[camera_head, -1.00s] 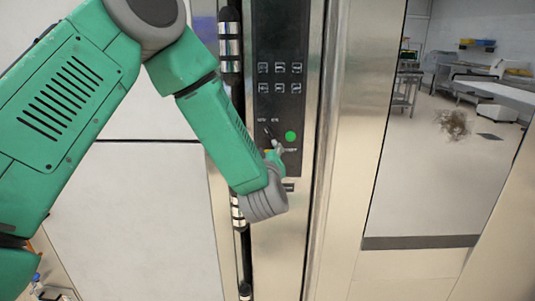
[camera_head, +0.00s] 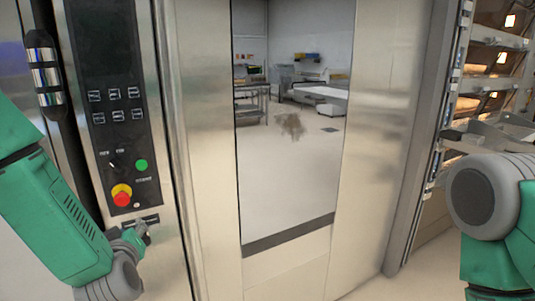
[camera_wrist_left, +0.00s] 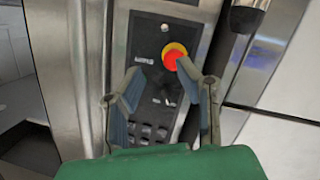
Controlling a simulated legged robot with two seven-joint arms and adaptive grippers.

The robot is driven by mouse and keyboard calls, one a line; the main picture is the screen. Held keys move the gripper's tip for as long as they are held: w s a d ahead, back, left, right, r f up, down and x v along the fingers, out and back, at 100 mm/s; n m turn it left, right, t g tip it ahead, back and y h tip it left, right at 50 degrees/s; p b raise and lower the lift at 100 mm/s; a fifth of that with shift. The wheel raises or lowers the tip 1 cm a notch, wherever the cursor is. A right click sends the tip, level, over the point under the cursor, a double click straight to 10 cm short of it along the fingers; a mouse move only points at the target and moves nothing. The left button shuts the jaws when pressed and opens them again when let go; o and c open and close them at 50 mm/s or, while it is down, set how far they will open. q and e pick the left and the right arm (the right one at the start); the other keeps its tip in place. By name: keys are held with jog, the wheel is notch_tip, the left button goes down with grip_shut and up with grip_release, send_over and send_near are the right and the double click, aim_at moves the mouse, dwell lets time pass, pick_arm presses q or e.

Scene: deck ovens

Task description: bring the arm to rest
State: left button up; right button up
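My left arm comes in at the left of the head view. Its small left gripper (camera_head: 137,236) is just below the dark control panel (camera_head: 104,60) of the oven. In the left wrist view the two fingers of the left gripper (camera_wrist_left: 158,72) stand apart with nothing between them. The red knob on its yellow base (camera_head: 122,195) also shows beyond the fingertips in the left wrist view (camera_wrist_left: 172,58). My right arm shows at the right edge of the head view, but its gripper is out of view.
A steel oven door with a tall window (camera_head: 290,150) fills the middle, and the window shows a room with carts. A deck oven with lit shelves (camera_head: 495,60) stands at the far right. A dark vertical handle (camera_head: 45,70) is beside the panel.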

pick_arm(q)
jog(key=s+d+f+m+g+h+b, duration=0.1)
jog(key=s+d+f+m+g+h, duration=0.15)
jog(key=s+f, duration=0.7)
jog(key=s+d+f+m+g+h+b, duration=0.15)
jog(key=s+d+f+m+g, duration=0.35)
jog(key=f, duration=0.8)
jog(key=s+a+f+m+g+h, duration=0.1)
jog(key=s+f+g, duration=0.2)
jog(key=s, duration=0.8)
jog(key=s+a+f+m+g+h, duration=0.1)
jog(key=s+f+g, duration=0.2)
jog(key=s, duration=0.7)
notch_tip(320, 180, down, 3)
jog(key=shift+s+r+b, duration=0.15)
jog(key=shift+s+b, duration=0.2)
jog(key=shift+b, duration=0.05)
jog(key=shift+w, duration=0.2)
